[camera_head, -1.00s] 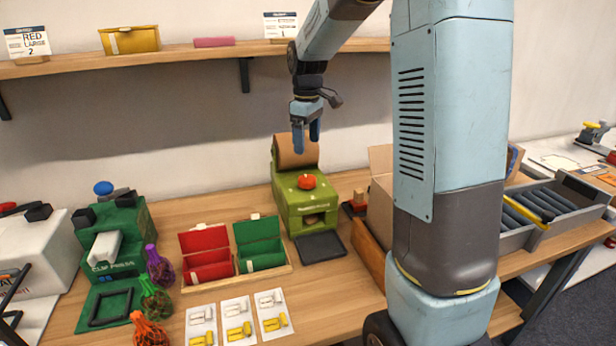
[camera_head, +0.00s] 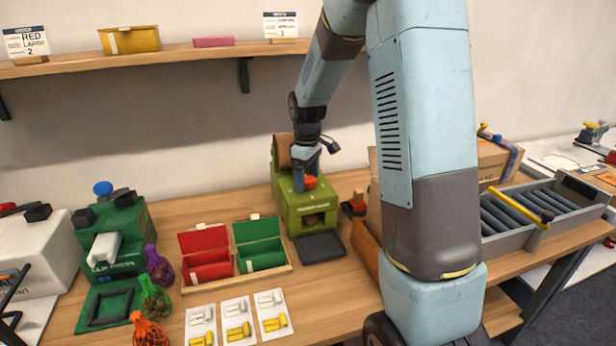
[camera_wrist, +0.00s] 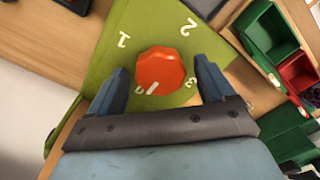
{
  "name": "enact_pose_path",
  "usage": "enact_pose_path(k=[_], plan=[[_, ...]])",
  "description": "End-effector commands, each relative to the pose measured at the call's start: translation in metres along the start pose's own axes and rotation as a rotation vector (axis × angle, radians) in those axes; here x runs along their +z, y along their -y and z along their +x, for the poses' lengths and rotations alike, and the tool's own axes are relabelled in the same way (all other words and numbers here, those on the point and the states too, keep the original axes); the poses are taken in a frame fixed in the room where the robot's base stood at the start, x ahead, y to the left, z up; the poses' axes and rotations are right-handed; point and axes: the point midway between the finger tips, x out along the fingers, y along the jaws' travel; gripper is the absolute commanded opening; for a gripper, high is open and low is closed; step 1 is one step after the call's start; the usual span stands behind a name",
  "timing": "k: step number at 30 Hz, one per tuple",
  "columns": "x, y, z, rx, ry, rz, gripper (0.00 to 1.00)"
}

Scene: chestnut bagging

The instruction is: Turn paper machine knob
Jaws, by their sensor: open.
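The paper machine (camera_head: 306,207) is a green box with a brown paper roll (camera_head: 283,152) on top, standing at the back middle of the table. Its orange-red knob (camera_head: 310,181) sits on the top face. In the wrist view the knob (camera_wrist: 160,70) has a white pointer mark toward its lower left, and the digits 1, 2 and 3 show around it. My gripper (camera_head: 306,184) points down at the knob. In the wrist view my gripper (camera_wrist: 160,82) is open, with one blue finger on each side of the knob and visible gaps between. I cannot tell the exact fingertip height.
A dark tray (camera_head: 320,247) lies before the machine. Red (camera_head: 207,258) and green (camera_head: 262,246) open boxes stand to its left, with a green clip press (camera_head: 112,240) farther left. A cardboard box (camera_head: 372,215) is close on the right. A shelf (camera_head: 190,56) runs above.

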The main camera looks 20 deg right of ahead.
Motion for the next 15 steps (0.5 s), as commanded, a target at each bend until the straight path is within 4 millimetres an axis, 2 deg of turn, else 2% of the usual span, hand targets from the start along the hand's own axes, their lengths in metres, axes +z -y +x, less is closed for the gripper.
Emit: enact_pose_path(k=[5, 15], plan=[[-0.0001, 0.0002, -0.0001, 0.000, 0.000, 0.000, 0.80], [-0.0003, 0.0003, -0.0003, 0.000, 0.000, -0.001, 0.48]])
